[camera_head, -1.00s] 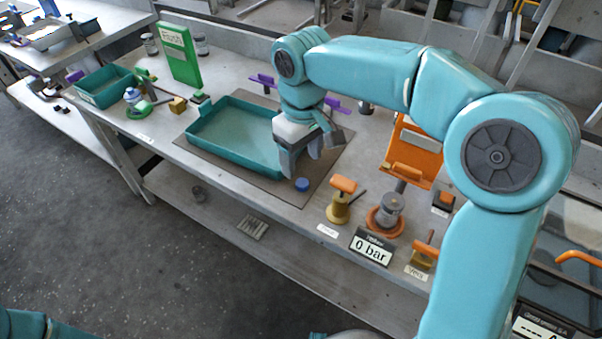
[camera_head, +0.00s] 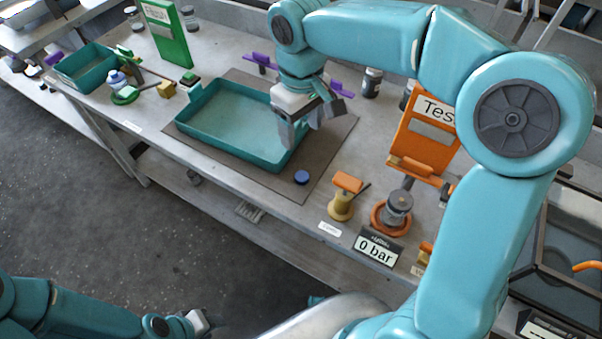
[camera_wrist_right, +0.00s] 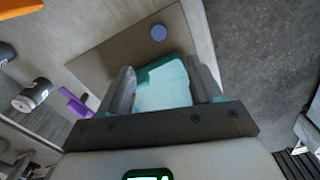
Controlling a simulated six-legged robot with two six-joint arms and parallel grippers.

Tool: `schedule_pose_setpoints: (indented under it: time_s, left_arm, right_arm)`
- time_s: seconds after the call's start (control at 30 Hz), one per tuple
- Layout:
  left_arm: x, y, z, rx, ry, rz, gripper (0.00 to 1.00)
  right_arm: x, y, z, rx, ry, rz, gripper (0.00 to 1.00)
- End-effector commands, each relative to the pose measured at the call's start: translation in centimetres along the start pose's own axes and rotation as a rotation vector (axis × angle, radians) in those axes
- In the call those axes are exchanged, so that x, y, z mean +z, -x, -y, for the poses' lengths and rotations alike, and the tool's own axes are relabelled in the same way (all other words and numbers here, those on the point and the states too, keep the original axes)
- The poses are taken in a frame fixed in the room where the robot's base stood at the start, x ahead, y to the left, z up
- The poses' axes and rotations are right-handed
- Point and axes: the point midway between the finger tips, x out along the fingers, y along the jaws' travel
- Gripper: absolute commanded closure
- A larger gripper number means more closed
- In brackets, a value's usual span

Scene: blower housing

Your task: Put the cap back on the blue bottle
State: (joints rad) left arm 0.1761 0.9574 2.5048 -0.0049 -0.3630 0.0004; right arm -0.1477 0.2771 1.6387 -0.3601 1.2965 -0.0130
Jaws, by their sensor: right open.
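A small round blue cap (camera_head: 302,177) lies on the brown mat, just off the front right corner of the teal tray (camera_head: 196,140). The cap also shows in the right wrist view (camera_wrist_right: 158,33), beyond my fingertips. My right gripper (camera_head: 303,136) is open above the tray's right end, apart from the cap. The right wrist view shows only tray between its fingers (camera_wrist_right: 162,85). A small pale-blue bottle (camera_head: 117,80) stands by a green ring at the left; its top is too small to make out. My left gripper (camera_head: 200,322) is low at the bottom left, its fingers unclear.
A green bin (camera_head: 72,75), a green sign (camera_head: 168,35) and a yellow block (camera_head: 166,90) are at the left. An orange-handled valve (camera_head: 342,196), an orange stand (camera_head: 425,140) and a gauge reading 0 bar (camera_head: 376,248) are at the right. Bare mat surrounds the cap.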

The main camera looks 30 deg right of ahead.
Motion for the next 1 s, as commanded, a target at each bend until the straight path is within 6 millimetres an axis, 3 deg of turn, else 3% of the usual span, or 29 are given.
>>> schedule_pose_setpoints:
  time_s: [0.4,0.6,0.9,1.0]
  left_arm:
    - [0.0,-1.2,0.4,0.000,0.000,0.000,0.61]
    - [0.0,-1.3,0.5,0.000,0.000,0.000,0.61]
    - [0.0,-1.3,0.5,0.000,0.000,0.000,0.61]
    - [0.0,-1.3,0.5,0.000,0.000,0.000,0.61]
  right_arm:
    - [-0.2,-8.7,-0.2,-0.001,-0.001,0.005,0.36]
    - [-0.4,-10.1,-0.3,0.000,-0.001,0.001,0.36]
    - [-0.4,-10.2,-0.3,0.000,-0.001,0.001,0.36]
    - [-0.5,-11.3,-0.3,-0.001,-0.002,0.005,0.36]
